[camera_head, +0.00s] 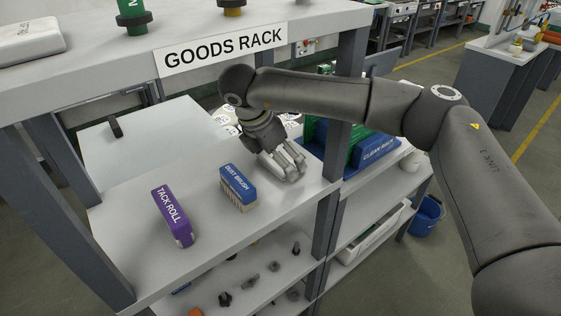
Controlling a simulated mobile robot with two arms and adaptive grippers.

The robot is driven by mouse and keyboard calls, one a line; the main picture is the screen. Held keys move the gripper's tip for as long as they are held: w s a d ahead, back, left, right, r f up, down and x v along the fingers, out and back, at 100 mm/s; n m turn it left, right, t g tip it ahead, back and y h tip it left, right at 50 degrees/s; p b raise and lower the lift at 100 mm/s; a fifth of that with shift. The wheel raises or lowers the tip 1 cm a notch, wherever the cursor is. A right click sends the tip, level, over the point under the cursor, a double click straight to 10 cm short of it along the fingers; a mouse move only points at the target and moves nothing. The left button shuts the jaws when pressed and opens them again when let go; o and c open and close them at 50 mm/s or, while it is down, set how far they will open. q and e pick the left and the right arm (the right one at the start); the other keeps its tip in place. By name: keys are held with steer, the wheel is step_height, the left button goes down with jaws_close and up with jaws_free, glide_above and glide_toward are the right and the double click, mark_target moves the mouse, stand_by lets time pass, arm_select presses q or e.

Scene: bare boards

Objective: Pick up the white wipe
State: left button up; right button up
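My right gripper (290,172) reaches in from the right and points down at the grey middle shelf of the goods rack (130,245). Its fingers are close to the shelf top, to the right of the dust brush; whether they are open or hold something is unclear. I cannot clearly make out a white wipe; the gripper may hide it. Small white patterned items (226,116) show behind the gripper, too small to identify. My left gripper is not in view.
On the shelf lie a purple tack roll box (173,216) and a blue dust brush (238,188). A blue clean rack bin (375,152) stands to the right. A rack post (328,225) is close to the gripper. Small dark parts (250,281) lie on the lower shelf.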

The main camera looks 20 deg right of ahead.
steer(key=c, duration=0.7)
steer(key=shift+r, duration=0.1)
steer(key=shift+r+b, duration=0.3)
steer(key=shift+r, duration=0.3)
step_height(320, 180, up, 2)
steer(key=shift+r+b, duration=0.1)
steer(key=shift+b, duration=0.35)
steer(key=s+d+b, duration=0.1)
steer(key=s+d, duration=0.2)
steer(key=s, duration=0.5)
steer(key=s+d+b, duration=0.2)
steer(key=s+d, duration=0.1)
steer(key=s, duration=0.6)
